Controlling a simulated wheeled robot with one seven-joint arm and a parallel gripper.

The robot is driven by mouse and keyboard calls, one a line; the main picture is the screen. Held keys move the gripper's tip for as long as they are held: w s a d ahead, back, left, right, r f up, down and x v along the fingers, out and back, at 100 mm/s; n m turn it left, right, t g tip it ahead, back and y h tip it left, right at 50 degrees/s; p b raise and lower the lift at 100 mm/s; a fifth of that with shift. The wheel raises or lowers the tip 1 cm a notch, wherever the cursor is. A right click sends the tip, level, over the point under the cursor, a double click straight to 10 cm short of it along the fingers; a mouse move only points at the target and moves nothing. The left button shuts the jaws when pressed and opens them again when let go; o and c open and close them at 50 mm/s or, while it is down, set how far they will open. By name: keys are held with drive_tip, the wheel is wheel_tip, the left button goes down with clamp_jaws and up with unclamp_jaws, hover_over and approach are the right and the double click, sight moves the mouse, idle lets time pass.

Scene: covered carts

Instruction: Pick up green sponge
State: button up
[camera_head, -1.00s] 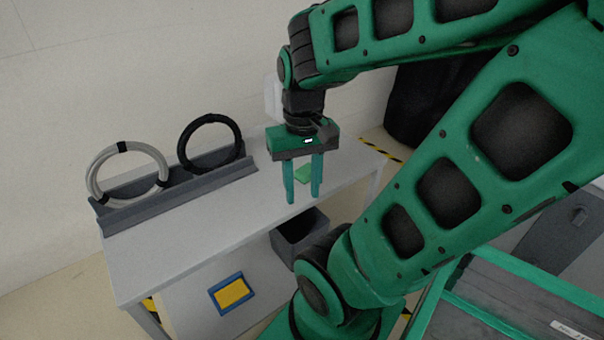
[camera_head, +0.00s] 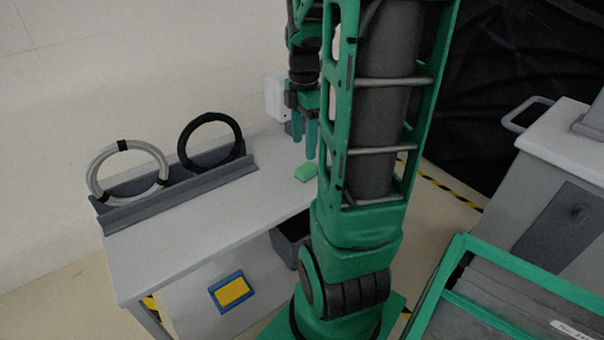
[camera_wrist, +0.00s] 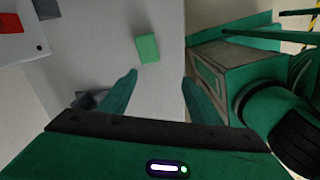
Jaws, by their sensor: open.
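The green sponge (camera_head: 306,172) lies on the light grey table top (camera_head: 190,235), close to its right part. It also shows in the wrist view (camera_wrist: 148,48), above and between the fingertips in the picture. My gripper (camera_head: 305,140) is open and empty, above the table and apart from the sponge. In the wrist view my gripper (camera_wrist: 158,75) shows both fingers spread. My own arm hides part of the gripper and the table's right end in the head view.
A grey rack with a white ring (camera_head: 128,146) and a black ring (camera_head: 240,140) stands along the table's back. A grey cart (camera_head: 560,150) stands at the right.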

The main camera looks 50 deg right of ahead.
sight(306, 167)
drive_tip(key=d+f+n, duration=0.1)
drive_tip(key=f, duration=0.3)
drive_tip(key=w+d+f+n, duration=0.1)
drive_tip(key=f, duration=0.3)
drive_tip(key=w+d+f+n, duration=0.1)
drive_tip(key=f+n, duration=0.1)
drive_tip(key=f, duration=0.2)
drive_tip(key=shift+d, duration=0.4)
drive_tip(key=shift+c, duration=0.3)
drive_tip(key=c, duration=1)
